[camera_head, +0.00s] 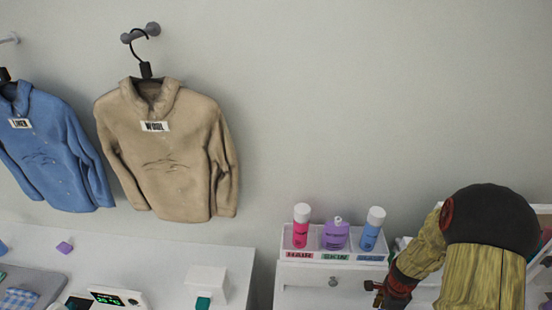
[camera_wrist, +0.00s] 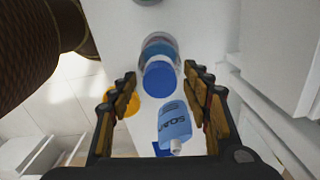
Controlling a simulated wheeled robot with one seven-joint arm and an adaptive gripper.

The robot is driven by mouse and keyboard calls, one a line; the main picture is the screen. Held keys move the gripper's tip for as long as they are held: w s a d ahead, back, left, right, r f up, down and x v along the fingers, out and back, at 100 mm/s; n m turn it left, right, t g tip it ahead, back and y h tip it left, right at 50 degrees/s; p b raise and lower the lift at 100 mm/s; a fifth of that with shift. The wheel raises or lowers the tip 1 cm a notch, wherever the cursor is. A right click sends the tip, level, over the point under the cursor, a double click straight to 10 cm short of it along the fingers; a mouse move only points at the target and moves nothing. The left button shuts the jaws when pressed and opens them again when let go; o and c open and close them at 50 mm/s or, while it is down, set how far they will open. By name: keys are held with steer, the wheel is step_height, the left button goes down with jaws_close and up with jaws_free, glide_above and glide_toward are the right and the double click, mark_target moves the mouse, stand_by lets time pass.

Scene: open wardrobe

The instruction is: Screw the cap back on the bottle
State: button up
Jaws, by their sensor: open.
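In the wrist view, my gripper (camera_wrist: 160,78) is open, with its fingers spread to the left and right. A round dark-blue cap-like top (camera_wrist: 158,79) shows between the fingertips, with a clear bluish round body (camera_wrist: 159,48) just beyond it. I cannot tell whether the fingers touch it or whether the top is seated. A light-blue bottle (camera_wrist: 174,122) with a white tip and partly readable lettering shows nearer my palm. A yellow round thing (camera_wrist: 132,103) is partly hidden behind the left finger. In the head view, my arm hides this area.
In the head view, a white tray (camera_head: 289,229) holds a pink bottle (camera_head: 300,233), a purple bottle (camera_head: 335,235) and a blue bottle (camera_head: 370,235). A white drawer front (camera_wrist: 273,50) stands close at right in the wrist view.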

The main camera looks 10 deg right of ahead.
steer(key=n, duration=0.3)
steer(key=shift+n, duration=0.4)
steer(key=n, duration=0.3)
steer(key=shift+n, duration=0.4)
steer(key=shift+c, duration=1.2)
steer(key=c, duration=1)
steer(key=shift+o, duration=0.2)
steer(key=m, duration=1.2)
steer(key=shift+m+b, duration=0.3)
steer(key=shift+m, duration=0.1)
steer(key=m, duration=0.4)
steer(key=shift+m, duration=0.3)
